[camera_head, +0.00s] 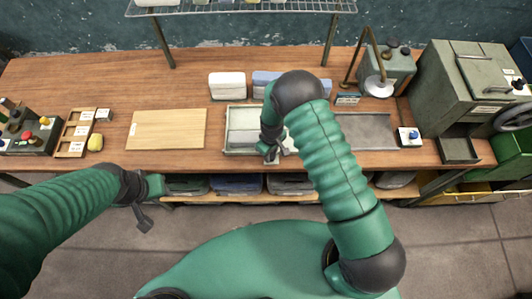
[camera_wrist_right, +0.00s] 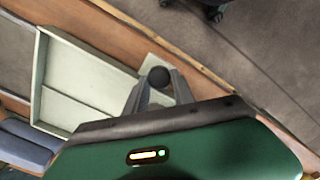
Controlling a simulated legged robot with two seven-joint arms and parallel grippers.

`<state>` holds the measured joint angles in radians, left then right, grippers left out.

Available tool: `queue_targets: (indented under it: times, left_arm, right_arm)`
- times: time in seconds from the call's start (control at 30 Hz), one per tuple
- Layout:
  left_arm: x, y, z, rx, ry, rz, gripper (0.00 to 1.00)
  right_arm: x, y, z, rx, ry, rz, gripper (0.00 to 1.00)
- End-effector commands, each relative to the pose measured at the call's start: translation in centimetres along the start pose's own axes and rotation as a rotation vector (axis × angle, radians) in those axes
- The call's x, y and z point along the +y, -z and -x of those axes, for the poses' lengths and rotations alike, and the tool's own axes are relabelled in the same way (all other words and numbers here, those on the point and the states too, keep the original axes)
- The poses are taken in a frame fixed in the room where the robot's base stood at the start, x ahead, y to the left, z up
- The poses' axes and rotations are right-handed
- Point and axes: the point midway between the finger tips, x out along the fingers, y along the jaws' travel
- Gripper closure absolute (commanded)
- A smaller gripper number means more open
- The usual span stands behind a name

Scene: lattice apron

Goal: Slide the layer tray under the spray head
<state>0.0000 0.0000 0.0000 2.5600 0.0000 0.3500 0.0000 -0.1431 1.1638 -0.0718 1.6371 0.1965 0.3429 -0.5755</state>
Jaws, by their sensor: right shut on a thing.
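The pale layer tray (camera_head: 226,141) sits near the front edge of the wooden bench, left of the spray head (camera_head: 378,87). The spray head hangs from a bent brass pipe above a grey metal plate (camera_head: 375,128). My right gripper (camera_head: 271,154) is at the tray's front side, its arm hiding the tray's right part. In the right wrist view, the right gripper's fingers (camera_wrist_right: 156,92) are shut on a round black knob (camera_wrist_right: 159,76) beside the tray (camera_wrist_right: 98,78). My left gripper (camera_head: 143,218) hangs in front of the bench, away from the tray; its finger gap is unclear.
A wooden board (camera_head: 167,129) lies left of the tray. White (camera_head: 227,86) and blue folded stacks stand behind it. A small blue-knobbed box (camera_head: 409,137) sits right of the plate, before a green cabinet (camera_head: 465,85). A wire shelf (camera_head: 240,7) hangs over the back.

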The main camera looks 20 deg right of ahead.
Motion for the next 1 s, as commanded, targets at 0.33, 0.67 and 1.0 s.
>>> queue_targets:
  times: [0.33, 0.67, 1.0]
  left_arm:
    - [0.0, -0.2, -1.0, 0.0, 0.0, 0.0, 0.64]
    - [0.0, -0.6, -2.3, 0.0, 0.0, 0.0, 0.64]
    - [0.0, -0.9, -3.9, 0.0, 0.0, 0.0, 0.64]
  right_arm:
    - [5.4, -6.4, -0.5, -0.015, 0.011, -0.006, 1.0]
    - [11.9, -12.9, -0.6, -0.013, 0.012, -0.008, 1.0]
    - [18.4, -19.5, -0.6, -0.011, 0.013, -0.007, 1.0]
